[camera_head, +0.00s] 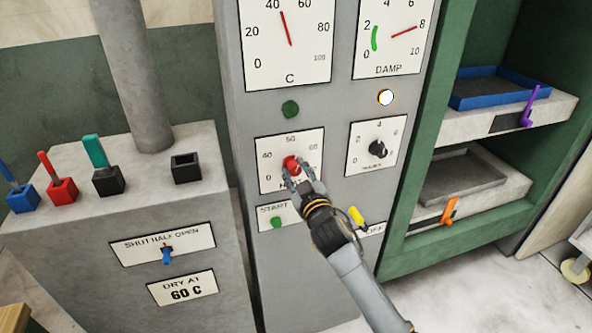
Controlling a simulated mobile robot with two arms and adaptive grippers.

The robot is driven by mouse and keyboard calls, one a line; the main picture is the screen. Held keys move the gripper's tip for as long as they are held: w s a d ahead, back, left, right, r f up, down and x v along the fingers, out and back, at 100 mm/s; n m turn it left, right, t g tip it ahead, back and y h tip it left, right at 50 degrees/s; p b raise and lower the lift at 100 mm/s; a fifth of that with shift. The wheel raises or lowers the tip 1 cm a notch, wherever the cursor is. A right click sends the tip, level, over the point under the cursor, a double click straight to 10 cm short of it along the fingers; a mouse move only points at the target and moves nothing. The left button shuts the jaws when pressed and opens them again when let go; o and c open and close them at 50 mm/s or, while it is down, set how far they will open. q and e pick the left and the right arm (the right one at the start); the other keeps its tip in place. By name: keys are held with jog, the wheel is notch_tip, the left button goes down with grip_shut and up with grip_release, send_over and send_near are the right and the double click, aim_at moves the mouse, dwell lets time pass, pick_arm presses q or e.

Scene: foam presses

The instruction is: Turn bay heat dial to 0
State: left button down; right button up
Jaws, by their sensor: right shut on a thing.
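The heat dial (291,163) is a red knob on a white scale plate on the grey control panel. The numbers 40, 50 and 60 show along the top of its scale. My right gripper (292,172) is shut on the red knob, coming from below right. The fingers and wrist hide the lower part of the plate, most of its label and the knob's pointer, so I cannot tell its setting. My left gripper is not in view.
A black dial (377,149) sits to the right, with a START plate (277,218) below the heat dial and a yellow switch (357,216) by my wrist. Two gauges are above. Shelves with a blue tray (500,88) and grey tray (462,178) stand right. Coloured levers (95,152) stand left.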

jog(key=n, duration=0.3)
jog(key=shift+n+p, duration=0.3)
jog(key=shift+n, duration=0.1)
jog(key=n, duration=0.3)
jog(key=shift+n+p, duration=0.3)
jog(key=shift+p, duration=0.05)
jog(key=n, duration=0.3)
jog(key=shift+n+p, duration=0.35)
jog(key=shift+n, duration=0.05)
jog(key=n+p, duration=0.1)
jog(key=n, duration=0.2)
jog(key=shift+n, duration=0.3)
jog(key=n+p, duration=0.1)
jog(key=n, duration=0.2)
jog(key=shift+n, duration=0.3)
jog(key=n+p, duration=0.1)
jog(key=n, duration=0.2)
jog(key=shift+n, duration=0.3)
jog(key=n+p, duration=0.1)
jog(key=n, duration=0.3)
jog(key=shift+p, duration=0.35)
jog(key=shift+f+n+p, duration=0.1)
jog(key=shift+n+p, duration=0.4)
jog(key=shift+n, duration=1)
